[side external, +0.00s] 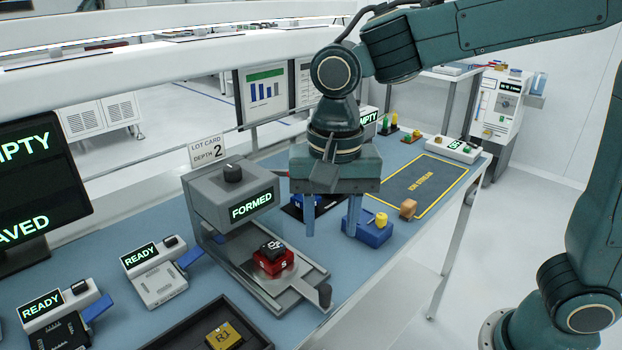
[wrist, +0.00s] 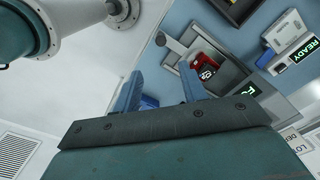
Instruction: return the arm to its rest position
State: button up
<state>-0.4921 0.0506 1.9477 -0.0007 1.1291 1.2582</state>
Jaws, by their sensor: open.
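My gripper (side external: 331,212) hangs over the bench, its two blue-grey fingers pointing down and spread apart. Nothing is between the fingers. In the wrist view my gripper (wrist: 158,92) also shows both fingers apart and empty. The fingers are above the bench, to the right of the press-like machine (side external: 225,195) reading FORMED.
A blue block holder (side external: 367,235) with a yellow piece is just right of the fingers. Two READY units (side external: 155,283) (side external: 62,312) and a dark tray (side external: 180,340) with a yellow block are at the left front. A yellow-outlined mat (side external: 430,182) lies at the right.

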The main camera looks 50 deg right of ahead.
jog(key=s+d+r+n+t, duration=0.2)
jog(key=s+d+n+t, duration=0.3)
jog(key=s+d+n, duration=0.3)
jog(key=shift+s+d+r+n, duration=0.15)
jog(key=shift+s+d+n, duration=0.25)
jog(key=shift+s+d, duration=2.9)
jog(key=shift+w+d, duration=0.9)
jog(key=shift+w, duration=0.05)
